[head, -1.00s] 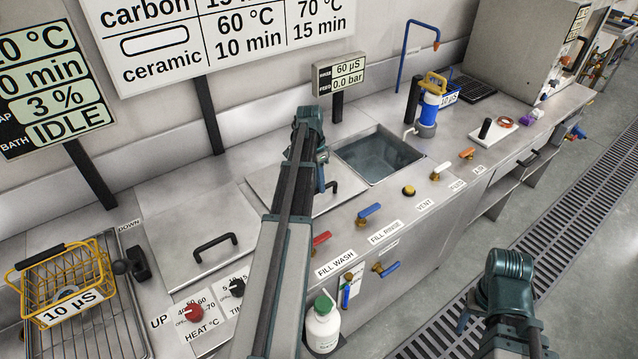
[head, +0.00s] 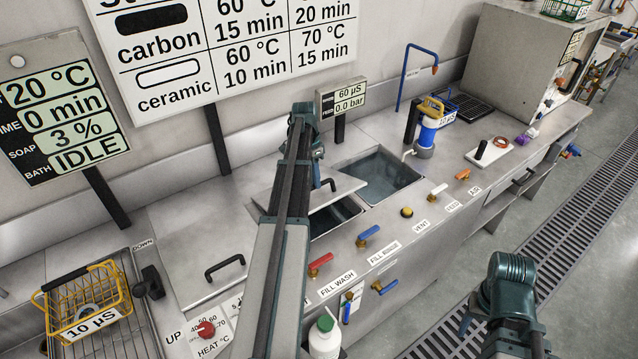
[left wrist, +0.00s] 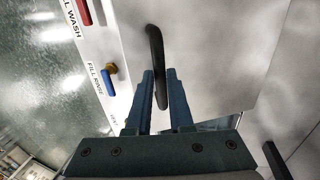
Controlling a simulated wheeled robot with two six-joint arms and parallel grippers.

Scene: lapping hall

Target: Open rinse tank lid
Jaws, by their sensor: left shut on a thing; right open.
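The grey metal lid (head: 345,187) in the middle of the counter is raised and tilted. A dark gap (head: 338,216) shows under its front edge, over a tank. My left gripper (head: 318,180) is shut on the lid's black bar handle (head: 329,185). In the left wrist view the handle (left wrist: 153,45) runs between the two fingers (left wrist: 162,85), with the lid plate (left wrist: 215,60) behind it. My left arm covers part of the lid's left side. My right gripper (head: 465,322) is open and empty above the floor in front of the counter.
An uncovered water tank (head: 380,180) lies right of the lid. A closed lid with a black handle (head: 224,267) lies left. Red (head: 320,264) and blue (head: 368,236) valve levers line the front edge. A sign post (head: 340,130) stands behind. A yellow basket (head: 85,298) sits far left.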

